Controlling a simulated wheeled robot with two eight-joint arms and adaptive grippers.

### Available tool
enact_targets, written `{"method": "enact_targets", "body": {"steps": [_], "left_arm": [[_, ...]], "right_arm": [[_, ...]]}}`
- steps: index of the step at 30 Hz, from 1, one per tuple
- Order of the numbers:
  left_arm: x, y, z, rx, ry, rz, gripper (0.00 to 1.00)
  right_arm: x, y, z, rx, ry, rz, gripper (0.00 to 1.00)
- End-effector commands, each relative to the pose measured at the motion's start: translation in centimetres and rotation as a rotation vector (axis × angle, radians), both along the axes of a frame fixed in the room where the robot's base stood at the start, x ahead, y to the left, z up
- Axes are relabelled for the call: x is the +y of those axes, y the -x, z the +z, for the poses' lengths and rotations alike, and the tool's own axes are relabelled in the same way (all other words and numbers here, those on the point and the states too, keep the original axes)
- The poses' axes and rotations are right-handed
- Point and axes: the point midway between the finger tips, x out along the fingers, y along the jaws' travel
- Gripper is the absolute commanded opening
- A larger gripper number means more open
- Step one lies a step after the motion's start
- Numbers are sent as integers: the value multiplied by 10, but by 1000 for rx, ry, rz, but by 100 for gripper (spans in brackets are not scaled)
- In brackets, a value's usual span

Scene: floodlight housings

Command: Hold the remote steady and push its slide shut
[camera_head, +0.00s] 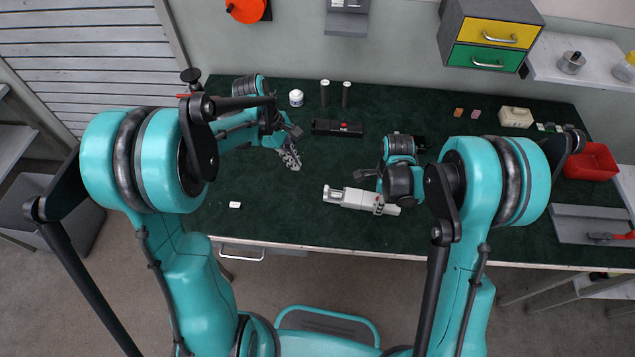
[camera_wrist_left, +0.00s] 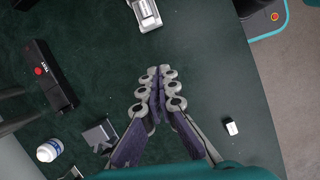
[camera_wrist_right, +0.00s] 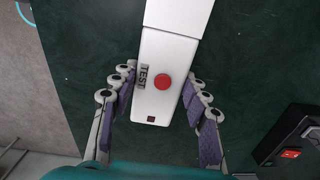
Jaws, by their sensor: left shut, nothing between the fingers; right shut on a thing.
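The white remote (camera_head: 355,199) lies on the dark green table, its long side running left to right. In the right wrist view the remote (camera_wrist_right: 160,95) shows a red round button and a TEST label. My right gripper (camera_wrist_right: 161,84) is shut around the remote's body, one finger on each side. The remote's far end, with a grey slide part (camera_wrist_left: 147,12), shows at the top of the left wrist view. My left gripper (camera_head: 291,160) is shut and empty, up and left of the remote's slide end; its fingertips (camera_wrist_left: 160,72) meet, apart from the remote.
A black box (camera_head: 337,128) with a red button lies behind the remote. A white jar (camera_head: 296,98) and two dark cylinders (camera_head: 325,93) stand farther back. A small white block (camera_head: 235,205) lies at front left.

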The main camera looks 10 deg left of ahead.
Motion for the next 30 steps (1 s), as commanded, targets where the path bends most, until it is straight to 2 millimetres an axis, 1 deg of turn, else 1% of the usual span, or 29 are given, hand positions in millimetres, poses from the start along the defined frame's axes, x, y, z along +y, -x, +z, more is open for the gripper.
{"method": "enact_targets", "body": {"steps": [1, 3, 5, 8, 11, 21, 24, 27, 30], "left_arm": [[7, 0, 0, 15, 18, 63, 0], [11, 0, 0, 32, 36, 122, 0], [11, 0, -2, 40, 44, 148, 0], [8, 0, -12, 43, 47, 157, 0], [1, 0, -28, 42, 46, 155, 0], [-26, 0, -95, 41, 45, 152, 0], [-44, 1, -92, 41, 45, 150, 0], [-56, 1, -91, 40, 44, 151, 0], [-62, 1, -91, 40, 44, 152, 0]], "right_arm": [[0, 0, 0, 0, 0, 0, 13], [0, 0, 0, 0, -1, 0, 13], [0, 0, 0, 0, 0, 0, 13], [0, 0, 0, 0, 0, 0, 13], [0, 0, 0, 0, 0, 0, 13], [0, 0, 0, 0, 0, 0, 13], [0, 0, 0, 0, 0, 0, 13], [0, 0, 0, 0, 0, 0, 13], [0, 0, 0, 0, 0, 0, 13]]}}
